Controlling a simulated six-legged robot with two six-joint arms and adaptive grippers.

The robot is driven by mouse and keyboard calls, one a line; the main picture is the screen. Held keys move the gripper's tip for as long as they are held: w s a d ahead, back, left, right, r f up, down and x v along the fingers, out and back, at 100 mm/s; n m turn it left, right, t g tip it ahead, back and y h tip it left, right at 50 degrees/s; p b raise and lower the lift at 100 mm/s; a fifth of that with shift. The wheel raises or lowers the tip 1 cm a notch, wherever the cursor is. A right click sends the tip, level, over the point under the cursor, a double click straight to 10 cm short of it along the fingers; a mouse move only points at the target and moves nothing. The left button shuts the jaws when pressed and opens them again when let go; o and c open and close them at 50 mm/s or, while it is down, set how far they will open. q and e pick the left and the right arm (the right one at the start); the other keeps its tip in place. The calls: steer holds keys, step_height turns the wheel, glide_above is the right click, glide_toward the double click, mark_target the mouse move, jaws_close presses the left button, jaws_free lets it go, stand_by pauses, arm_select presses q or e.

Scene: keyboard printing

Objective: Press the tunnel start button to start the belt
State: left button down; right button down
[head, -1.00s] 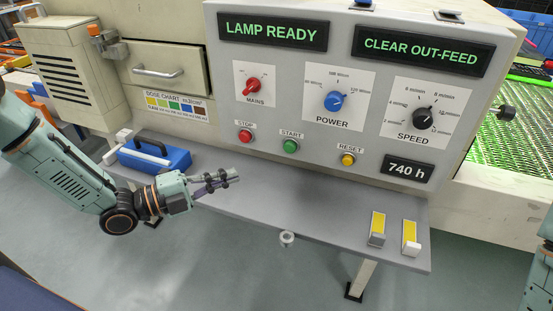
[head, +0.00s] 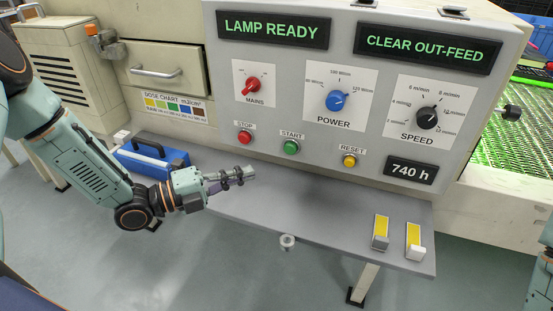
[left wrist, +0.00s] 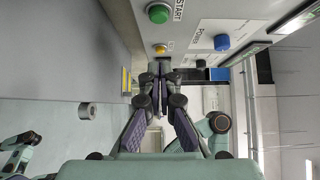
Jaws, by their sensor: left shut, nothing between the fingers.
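The green START button (head: 291,147) is on the grey control panel (head: 310,115), between the red STOP button (head: 245,137) and the yellow RESET button (head: 349,160). My left gripper (head: 247,173) is shut and empty. In the head view it shows below and left of START, above the grey shelf, apart from the button. In the left wrist view the green button (left wrist: 158,13) is at the top, beyond and above the closed fingertips (left wrist: 160,68). The displays read LAMP READY (head: 274,30) and CLEAR OUT-FEED (head: 428,48). My right gripper is not in view.
The grey shelf (head: 320,210) runs below the panel. The green-lit mesh belt (head: 520,125) is at far right.

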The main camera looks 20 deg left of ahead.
mark_target(294, 151)
arm_select(q)
steer(key=w+d+b, duration=0.1)
steer(key=w, duration=0.2)
steer(key=w+d+b, duration=0.1)
steer(key=w+d, duration=0.1)
steer(key=w+d+b, duration=0.1)
steer(key=w+d, duration=0.1)
steer(key=w, duration=0.1)
steer(key=shift+w+f, duration=0.1)
steer(key=shift+w, duration=0.2)
steer(key=shift+d, duration=0.1)
